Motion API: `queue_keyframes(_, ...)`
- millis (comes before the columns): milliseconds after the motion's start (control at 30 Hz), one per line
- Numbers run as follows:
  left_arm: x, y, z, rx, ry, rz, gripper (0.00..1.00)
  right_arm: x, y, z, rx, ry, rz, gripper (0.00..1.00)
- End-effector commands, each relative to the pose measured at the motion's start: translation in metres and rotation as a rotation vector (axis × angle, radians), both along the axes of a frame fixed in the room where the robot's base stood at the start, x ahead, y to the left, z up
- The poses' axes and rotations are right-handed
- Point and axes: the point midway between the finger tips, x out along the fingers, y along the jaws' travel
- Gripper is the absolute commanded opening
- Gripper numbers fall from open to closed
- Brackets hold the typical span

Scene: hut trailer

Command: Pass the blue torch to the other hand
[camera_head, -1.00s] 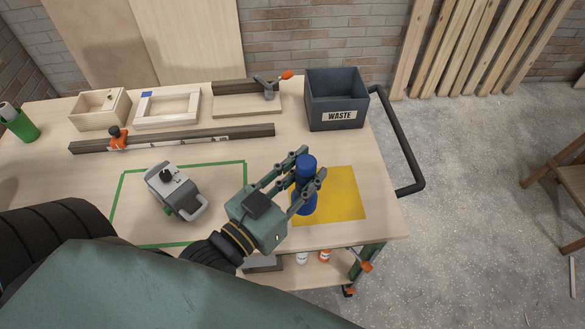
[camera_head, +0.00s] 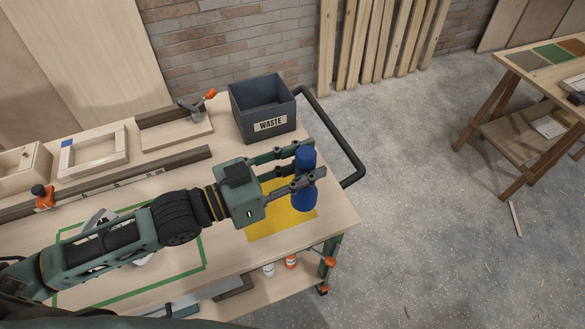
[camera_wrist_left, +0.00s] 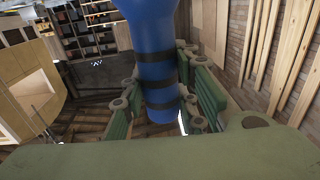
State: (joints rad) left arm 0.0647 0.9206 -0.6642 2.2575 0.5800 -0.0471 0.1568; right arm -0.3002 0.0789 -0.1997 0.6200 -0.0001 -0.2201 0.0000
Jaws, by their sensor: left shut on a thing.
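The blue torch (camera_head: 304,180) is upright between the fingers of my left gripper (camera_head: 301,173), which is shut on it. The torch shows over the right part of the workbench, at the edge of the yellow mat (camera_head: 270,222); I cannot tell its exact height above the bench. In the left wrist view the torch (camera_wrist_left: 158,75), with dark bands, stands between the green finger pads of the left gripper (camera_wrist_left: 155,100). My right gripper is not in view.
A dark waste bin (camera_head: 265,125) stands at the bench's back right corner, with a black handle rail (camera_head: 345,145) beside it. Clamps and a wooden frame (camera_head: 92,157) lie to the left. Another table (camera_head: 545,65) stands far right across open floor.

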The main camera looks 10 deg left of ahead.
Motion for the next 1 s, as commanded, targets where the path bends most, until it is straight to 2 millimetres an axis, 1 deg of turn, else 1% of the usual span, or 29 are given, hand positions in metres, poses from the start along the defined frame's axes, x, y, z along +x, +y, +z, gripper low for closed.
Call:
queue_keyframes(33, 0.002, -0.004, 0.004, -0.003, -0.008, -0.021, 0.00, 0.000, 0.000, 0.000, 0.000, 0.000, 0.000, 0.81)
queue_keyframes(100, 0.003, -0.009, 0.005, -0.004, -0.010, -0.047, 0.00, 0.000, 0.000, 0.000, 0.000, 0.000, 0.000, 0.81)
queue_keyframes(333, 0.010, -0.017, 0.008, 0.000, -0.007, -0.115, 0.00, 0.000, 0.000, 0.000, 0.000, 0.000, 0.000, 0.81)
queue_keyframes(500, 0.012, -0.028, 0.011, -0.009, -0.007, -0.168, 0.00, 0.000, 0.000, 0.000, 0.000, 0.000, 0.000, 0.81)
queue_keyframes(767, 0.015, -0.033, 0.011, -0.005, -0.003, -0.213, 0.00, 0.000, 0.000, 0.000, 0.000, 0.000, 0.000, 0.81)
queue_keyframes(800, 0.015, -0.033, 0.011, -0.005, -0.002, -0.216, 0.00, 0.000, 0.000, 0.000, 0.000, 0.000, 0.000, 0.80)
queue_keyframes(900, 0.015, -0.034, 0.010, -0.005, 0.000, -0.221, 0.00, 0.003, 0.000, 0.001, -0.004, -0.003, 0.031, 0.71)
queue_keyframes(967, 0.016, -0.034, 0.011, -0.005, 0.000, -0.222, 0.00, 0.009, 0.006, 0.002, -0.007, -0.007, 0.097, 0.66)
queue_keyframes(1000, 0.016, -0.034, 0.011, -0.005, 0.000, -0.223, 0.00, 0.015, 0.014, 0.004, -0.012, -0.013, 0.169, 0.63)
